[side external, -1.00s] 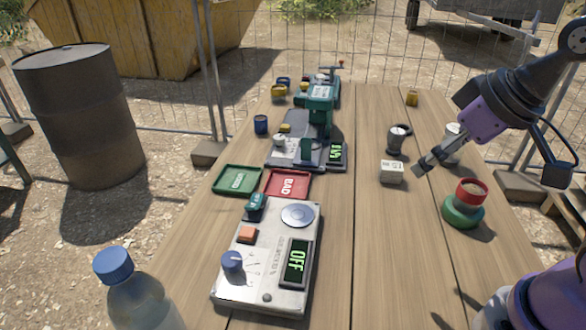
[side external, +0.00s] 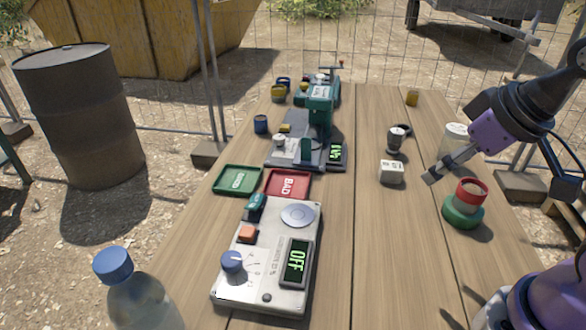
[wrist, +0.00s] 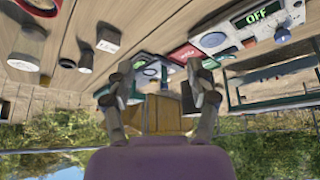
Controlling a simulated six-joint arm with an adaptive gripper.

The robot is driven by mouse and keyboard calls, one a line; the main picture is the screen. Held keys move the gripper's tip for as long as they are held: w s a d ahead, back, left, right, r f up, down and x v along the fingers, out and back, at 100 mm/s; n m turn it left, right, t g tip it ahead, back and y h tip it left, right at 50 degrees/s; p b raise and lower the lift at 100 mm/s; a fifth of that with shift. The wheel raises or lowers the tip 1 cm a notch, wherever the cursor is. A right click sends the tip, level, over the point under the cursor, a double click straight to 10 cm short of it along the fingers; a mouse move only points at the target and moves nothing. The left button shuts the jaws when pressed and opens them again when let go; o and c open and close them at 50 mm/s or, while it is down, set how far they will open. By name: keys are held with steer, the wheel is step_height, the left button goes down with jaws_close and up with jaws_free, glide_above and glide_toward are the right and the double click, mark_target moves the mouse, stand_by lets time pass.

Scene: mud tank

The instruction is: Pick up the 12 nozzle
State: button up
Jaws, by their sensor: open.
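My gripper (side external: 431,177) hangs above the right side of the table, between a white block and a red-and-green holder. In the wrist view my gripper (wrist: 162,84) has its two fingers spread with nothing between them. I cannot read a 12 on any piece, so I cannot tell which one is the 12 nozzle. A small white block (side external: 391,173) with dark markings sits left of the fingertips; it also shows in the wrist view (wrist: 108,38). A grey metal cup-like piece (side external: 395,140) stands behind it. A small yellow piece (side external: 412,97) stands farther back.
A clear jar with a white lid (side external: 456,130) stands behind my gripper. The red-topped green holder (side external: 462,216) is close on the right. A green tray (side external: 237,192), red BAD tray (side external: 272,194), OFF meter (side external: 240,285) and green machine (side external: 319,105) stand left. The middle planks are clear.

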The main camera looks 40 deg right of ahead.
steer(key=o, duration=0.4)
steer(key=g, duration=0.1)
glide_above(395, 141)
steer(key=s, duration=0.3)
step_height(395, 141, down, 7)
steer(key=shift+m, duration=0.3)
steer(key=f, duration=0.1)
steer(key=w+d+f, duration=0.1)
steer(key=f, duration=0.2)
steer(key=shift+w+d+f, duration=0.15)
steer(key=shift+w+d, duration=0.05)
steer(key=shift+d, duration=0.1)
steer(key=shift+x, duration=3)
